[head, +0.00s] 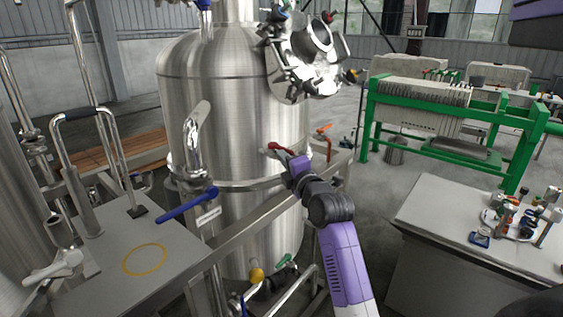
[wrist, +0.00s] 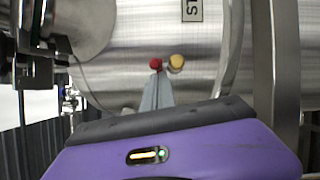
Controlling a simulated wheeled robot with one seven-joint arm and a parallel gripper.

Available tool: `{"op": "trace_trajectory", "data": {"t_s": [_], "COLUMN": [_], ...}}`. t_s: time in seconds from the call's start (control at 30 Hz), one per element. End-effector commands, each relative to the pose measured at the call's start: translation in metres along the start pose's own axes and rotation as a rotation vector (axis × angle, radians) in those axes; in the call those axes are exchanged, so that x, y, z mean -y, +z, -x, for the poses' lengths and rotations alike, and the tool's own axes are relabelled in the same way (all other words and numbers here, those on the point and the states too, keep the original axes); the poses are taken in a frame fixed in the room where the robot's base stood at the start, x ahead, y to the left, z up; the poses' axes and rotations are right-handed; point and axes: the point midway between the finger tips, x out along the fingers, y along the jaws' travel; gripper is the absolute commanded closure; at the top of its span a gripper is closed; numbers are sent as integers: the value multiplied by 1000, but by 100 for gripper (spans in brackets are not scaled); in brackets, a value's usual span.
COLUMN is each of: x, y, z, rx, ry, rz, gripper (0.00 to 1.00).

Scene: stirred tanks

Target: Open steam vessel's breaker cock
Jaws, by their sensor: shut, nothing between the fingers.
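The steam vessel (head: 235,125) is a large brushed-steel tank in the middle of the head view. A small fitting with a red knob (wrist: 156,63) and a yellow knob (wrist: 176,62) stands at the vessel wall; this seems to be the breaker cock. My gripper (wrist: 157,82) is shut and empty, its tips right at the red knob; contact cannot be told. In the head view my gripper (head: 285,154) is beside the vessel's right side, by a red part (head: 278,148).
A steel rail (head: 250,215) runs below my arm. A blue-handled valve (head: 187,205) and a platform with a yellow ring (head: 145,259) are at left. A green-framed filter press (head: 430,110) stands behind right. A grey bench (head: 440,215) with small items is at right.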

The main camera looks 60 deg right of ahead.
Motion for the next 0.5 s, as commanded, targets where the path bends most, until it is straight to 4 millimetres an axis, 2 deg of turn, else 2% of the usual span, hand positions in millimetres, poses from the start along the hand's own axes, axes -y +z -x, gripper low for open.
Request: {"op": "trace_trajectory", "data": {"t_s": [0.13, 0.5], "x": [3, 2], "y": [10, 13], "z": [-1, 1], "rx": [3, 6], "ry": [3, 1], "rz": [2, 2], "gripper": [100, 100]}}
